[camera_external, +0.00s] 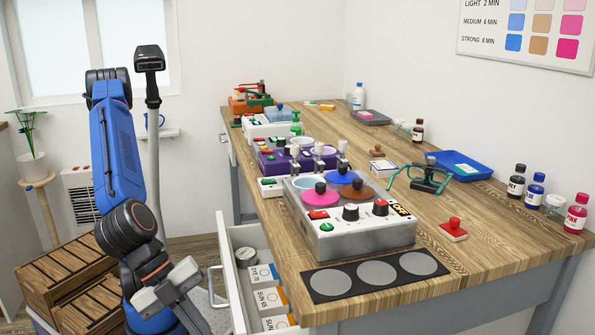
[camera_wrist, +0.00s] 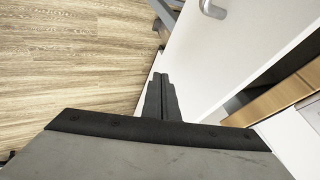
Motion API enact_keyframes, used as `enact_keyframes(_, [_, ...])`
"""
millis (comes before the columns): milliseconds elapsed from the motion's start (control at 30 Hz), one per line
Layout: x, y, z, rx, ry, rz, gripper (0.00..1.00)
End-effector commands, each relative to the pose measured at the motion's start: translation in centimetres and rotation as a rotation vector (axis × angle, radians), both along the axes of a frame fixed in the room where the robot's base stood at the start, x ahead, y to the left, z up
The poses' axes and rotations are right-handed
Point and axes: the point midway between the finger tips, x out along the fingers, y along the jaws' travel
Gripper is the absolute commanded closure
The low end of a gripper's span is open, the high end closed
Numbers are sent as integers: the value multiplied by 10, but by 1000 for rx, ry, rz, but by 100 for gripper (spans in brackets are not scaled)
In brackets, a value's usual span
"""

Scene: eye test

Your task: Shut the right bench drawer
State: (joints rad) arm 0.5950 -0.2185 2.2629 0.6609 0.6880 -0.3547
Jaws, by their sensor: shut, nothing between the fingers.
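The near bench drawer (camera_external: 232,272), white with a grey bar handle (camera_external: 214,288), stands pulled out from the bench's left side. Facing the bench from that side, it is the right one. It holds a round tin (camera_external: 246,257) and several labelled boxes (camera_external: 268,299). My gripper (camera_external: 198,318) is shut and empty, low and just left of the drawer front. In the wrist view its shut fingers (camera_wrist: 160,88) lie over a white panel, probably the drawer front, with a grey handle (camera_wrist: 213,9) beyond. I cannot tell whether they touch it.
The wooden bench top (camera_external: 290,258) carries a grey machine (camera_external: 350,236) with coloured discs, a dark mat and bottles. A far white drawer (camera_external: 227,150) looks closed. Wooden crates (camera_external: 65,268) stand left of my arm. Bare wood floor (camera_wrist: 70,60) shows left of my fingers.

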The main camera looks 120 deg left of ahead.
Motion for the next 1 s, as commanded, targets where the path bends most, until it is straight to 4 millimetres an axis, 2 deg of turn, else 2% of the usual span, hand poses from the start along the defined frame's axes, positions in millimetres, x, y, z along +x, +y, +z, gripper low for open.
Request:
enact_keyframes(300, [16, 17, 0, 0, 1, 0, 100])
enact_keyframes(833, [20, 21, 0, 1, 2, 1, 100])
enact_keyframes(1000, [33, 34, 0, 1, 2, 4, 100])
